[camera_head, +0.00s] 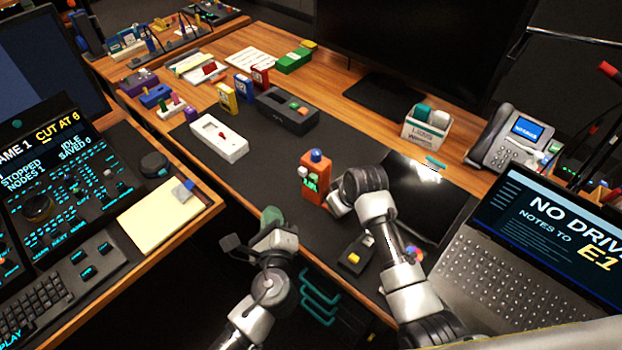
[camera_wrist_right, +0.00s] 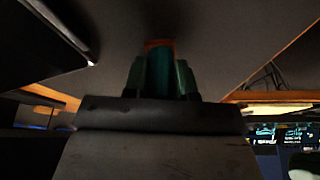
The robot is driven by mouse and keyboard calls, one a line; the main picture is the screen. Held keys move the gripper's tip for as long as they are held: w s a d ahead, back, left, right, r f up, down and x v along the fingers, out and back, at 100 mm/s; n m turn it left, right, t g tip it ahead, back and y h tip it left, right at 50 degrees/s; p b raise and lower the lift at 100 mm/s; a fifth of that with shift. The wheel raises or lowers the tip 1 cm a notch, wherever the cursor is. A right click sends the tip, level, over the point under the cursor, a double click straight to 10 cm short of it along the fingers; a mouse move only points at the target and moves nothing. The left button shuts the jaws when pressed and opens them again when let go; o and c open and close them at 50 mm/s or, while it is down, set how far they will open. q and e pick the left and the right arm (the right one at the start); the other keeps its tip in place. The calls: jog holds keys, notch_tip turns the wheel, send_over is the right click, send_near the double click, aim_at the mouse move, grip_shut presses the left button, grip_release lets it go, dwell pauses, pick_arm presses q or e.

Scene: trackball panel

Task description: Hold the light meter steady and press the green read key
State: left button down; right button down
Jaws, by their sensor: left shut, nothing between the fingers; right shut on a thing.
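The light meter (camera_head: 314,190) is an orange upright box with a blue dome on top, standing on the dark desk mat. Its green read key (camera_head: 311,184) is on the face toward the left, with a white part above it. My right gripper (camera_head: 330,199) is at the meter's lower right side, shut on it; its fingertips are mostly hidden by my wrist. In the right wrist view an orange edge of the meter (camera_wrist_right: 158,43) shows beyond the green fingers. My left gripper (camera_head: 270,216) is shut and empty, left of and nearer than the meter, apart from it.
A laptop (camera_head: 510,255) is at right. The mat around the meter's left is clear.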

aim_at(302, 174)
pick_arm(q)
jog(key=shift+w+d, duration=0.1)
jog(key=w+d, duration=0.6)
dwell(0.5)
jog(key=shift+w, duration=0.15)
dwell(1.7)
jog(key=shift+w+d, duration=0.25)
jog(key=shift+w+d, duration=0.3)
dwell(1.1)
jog(key=shift+s+a, duration=0.6)
jog(key=shift+s, duration=0.05)
